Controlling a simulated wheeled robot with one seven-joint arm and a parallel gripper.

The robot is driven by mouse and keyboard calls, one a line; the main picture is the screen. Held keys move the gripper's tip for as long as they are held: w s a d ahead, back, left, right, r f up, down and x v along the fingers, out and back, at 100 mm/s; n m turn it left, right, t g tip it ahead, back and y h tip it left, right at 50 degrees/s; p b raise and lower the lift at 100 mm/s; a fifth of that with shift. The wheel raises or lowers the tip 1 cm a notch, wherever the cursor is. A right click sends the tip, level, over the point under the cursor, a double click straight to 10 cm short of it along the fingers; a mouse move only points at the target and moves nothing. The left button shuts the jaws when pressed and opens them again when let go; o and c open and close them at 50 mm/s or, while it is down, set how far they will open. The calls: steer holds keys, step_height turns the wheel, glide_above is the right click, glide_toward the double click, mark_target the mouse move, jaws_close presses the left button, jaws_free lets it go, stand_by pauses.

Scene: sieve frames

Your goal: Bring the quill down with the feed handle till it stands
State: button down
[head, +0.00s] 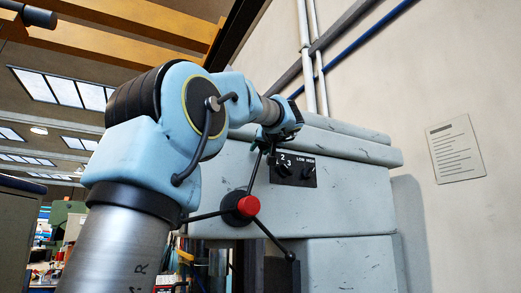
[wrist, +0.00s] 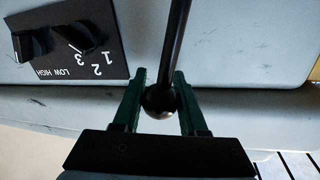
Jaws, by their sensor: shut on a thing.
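The feed handle (head: 247,205) has a red hub and dark spokes on the side of the grey drill press head (head: 350,215). One spoke points up to my gripper (head: 266,139), one points left, and one runs down right to a round knob (head: 290,256). In the wrist view, my gripper (wrist: 160,103) has its dark green fingers on both sides of the black ball knob (wrist: 158,101) at the end of a spoke (wrist: 176,45), shut on it. I cannot make out the quill in either view.
A black dial panel (head: 292,168) marked LOW HIGH sits right of the upper spoke, close to my gripper; it also shows in the wrist view (wrist: 66,42). A paper notice (head: 455,149) and pipes (head: 313,60) are on the wall behind.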

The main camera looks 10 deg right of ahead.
steer(key=shift+a, duration=0.15)
steer(key=s+a+f+n+t+y+b, duration=0.1)
steer(key=s+a+f+n+b, duration=0.15)
steer(key=a+n+b, duration=0.65)
steer(key=s+a+f+n+y+b, duration=0.1)
steer(key=s+a+f+n+b, duration=0.2)
steer(key=a+b, duration=0.8)
steer(key=s+a+f+n+y+b, duration=0.1)
steer(key=a+f+n+b, duration=0.1)
steer(key=f+n+b, duration=0.4)
steer(key=s+a+f+n+y+b, duration=0.1)
steer(key=f+n+b, duration=0.6)
steer(key=b, duration=0.8)
steer(key=shift+s+a+f+y, duration=0.4)
steer(key=shift+f+y, duration=0.2)
steer(key=shift+f, duration=0.3)
